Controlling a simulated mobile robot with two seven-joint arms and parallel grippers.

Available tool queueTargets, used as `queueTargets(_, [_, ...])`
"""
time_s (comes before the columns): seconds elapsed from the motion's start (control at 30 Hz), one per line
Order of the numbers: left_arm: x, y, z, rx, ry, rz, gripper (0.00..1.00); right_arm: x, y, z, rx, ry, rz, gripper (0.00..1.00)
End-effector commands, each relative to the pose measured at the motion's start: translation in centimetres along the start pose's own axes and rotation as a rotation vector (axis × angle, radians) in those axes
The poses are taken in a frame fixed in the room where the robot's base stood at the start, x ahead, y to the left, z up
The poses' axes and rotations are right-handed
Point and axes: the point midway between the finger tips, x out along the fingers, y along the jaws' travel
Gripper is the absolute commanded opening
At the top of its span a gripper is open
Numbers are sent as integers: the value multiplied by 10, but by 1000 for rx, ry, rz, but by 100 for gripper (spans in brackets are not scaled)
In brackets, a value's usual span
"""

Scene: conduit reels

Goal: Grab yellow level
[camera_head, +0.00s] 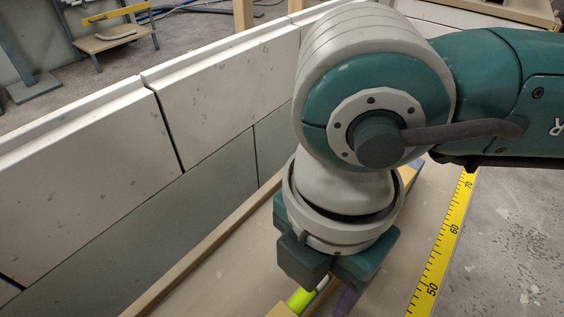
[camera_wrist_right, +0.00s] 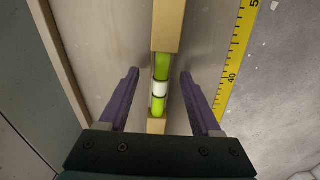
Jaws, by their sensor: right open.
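The yellow level shows in the right wrist view as a long tan-yellow bar (camera_wrist_right: 167,25) with a bright yellow-green vial in its middle, crossed by a white band. In the head view a yellow end of it (camera_head: 280,311) and the green vial show below my right gripper (camera_head: 322,294), which hides much of the rest. In the wrist view my right gripper (camera_wrist_right: 160,76) is open, with one purple finger on each side of the vial and a gap on both sides. My left gripper is out of view.
A yellow measuring strip (camera_head: 447,240) runs along the right edge of the pale board (camera_head: 228,277). A low wall of white and grey-green panels (camera_head: 215,90) stands on the left. A wooden stand (camera_head: 110,38) is far back left.

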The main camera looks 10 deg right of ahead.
Motion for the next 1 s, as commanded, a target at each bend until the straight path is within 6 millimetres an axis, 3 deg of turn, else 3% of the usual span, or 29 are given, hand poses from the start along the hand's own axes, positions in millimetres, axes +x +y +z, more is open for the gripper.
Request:
queueTargets(0.07, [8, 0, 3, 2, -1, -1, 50, 12, 0, 0, 0, 0, 0, 65])
queueTargets(0.27, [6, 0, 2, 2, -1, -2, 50, 10, 0, 0, -1, 0, 0, 65])
queueTargets(0.83, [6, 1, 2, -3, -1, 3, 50, 10, 0, 0, -1, 1, 0, 2])
queueTargets(1.0, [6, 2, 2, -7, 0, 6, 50, 10, 0, 0, -1, 1, 0, 0])
